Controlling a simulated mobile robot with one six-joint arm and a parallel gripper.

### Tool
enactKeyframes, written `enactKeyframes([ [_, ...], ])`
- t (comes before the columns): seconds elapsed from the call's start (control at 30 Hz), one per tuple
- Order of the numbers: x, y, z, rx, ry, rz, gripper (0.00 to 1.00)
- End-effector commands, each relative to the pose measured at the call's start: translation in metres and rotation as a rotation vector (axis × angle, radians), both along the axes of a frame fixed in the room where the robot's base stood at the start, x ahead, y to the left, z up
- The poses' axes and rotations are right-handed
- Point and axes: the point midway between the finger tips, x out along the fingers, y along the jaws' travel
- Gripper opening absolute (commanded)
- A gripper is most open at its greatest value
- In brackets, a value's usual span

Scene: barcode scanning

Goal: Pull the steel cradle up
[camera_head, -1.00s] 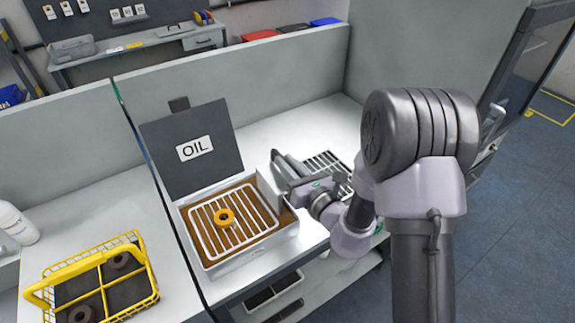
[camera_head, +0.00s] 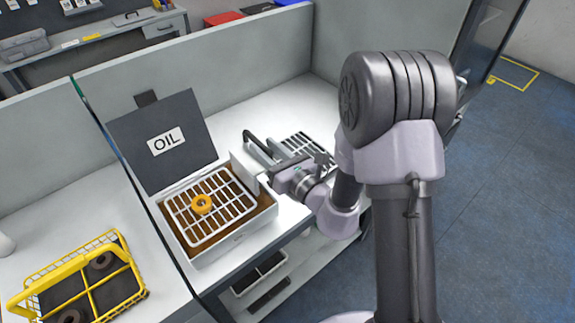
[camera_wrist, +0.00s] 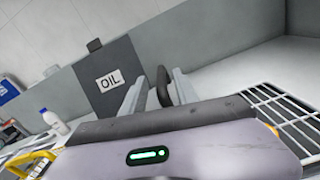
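The steel cradle (camera_head: 181,207), a pale rack of bars, is level over the brown oil in the open box (camera_head: 235,238). A yellow-orange ring (camera_head: 202,204) sits on it. My gripper (camera_head: 262,165) is at the box's right side, with a dark bar (camera_head: 256,143) beside it. In the wrist view, a dark curved bar (camera_wrist: 164,88) shows between the two grey fingers, which look closed on it. The contact itself and the bar's join to the cradle are hidden.
The raised lid marked OIL (camera_head: 185,165) stands behind the box. A grated tray (camera_head: 308,146) lies to the right, partly behind my arm. A yellow basket (camera_head: 85,278) with dark rings stands at the left. Partition walls (camera_head: 230,75) close the back.

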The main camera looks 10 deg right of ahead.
Motion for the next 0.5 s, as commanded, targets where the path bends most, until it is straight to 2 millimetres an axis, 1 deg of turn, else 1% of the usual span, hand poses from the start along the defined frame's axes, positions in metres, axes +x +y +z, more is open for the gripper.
enactKeyframes([
  [0.03,-0.01,-0.008,-0.001,0.0,0.004,-0.005,0.36],
  [0.2,-0.049,-0.035,-0.002,0.002,0.004,-0.006,0.36],
  [0.3,-0.06,-0.042,0.01,0.0,0.008,0.002,0.36],
  [0.43,-0.077,-0.053,0.011,0.006,0.013,-0.007,0.36],
  [0.5,-0.093,-0.065,0.009,0.006,0.012,-0.008,0.36],
])
